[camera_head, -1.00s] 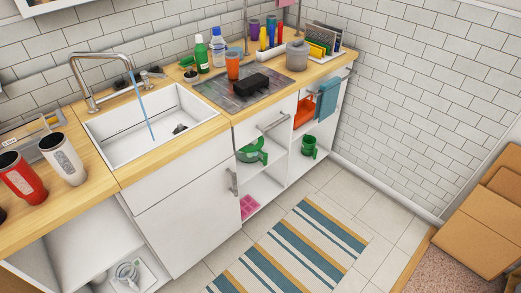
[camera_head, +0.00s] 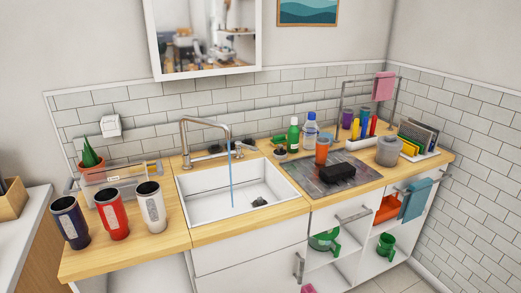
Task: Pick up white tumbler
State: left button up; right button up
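The white tumbler (camera_head: 151,207) stands upright on the wooden counter (camera_head: 160,249), left of the sink. A red tumbler (camera_head: 113,213) stands just left of it, and a dark blue tumbler (camera_head: 71,221) stands further left. All three look open at the top with dark interiors. Neither of my grippers shows in the head view.
Water runs from the tap (camera_head: 187,140) into the white sink (camera_head: 215,209). Behind the tumblers are a clear container (camera_head: 117,180) and a potted plant (camera_head: 91,160). A black block (camera_head: 338,173) lies on the dark board. Bottles and cups crowd the back right.

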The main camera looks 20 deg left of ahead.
aim_at(151, 200)
jog(key=u, duration=1.45)
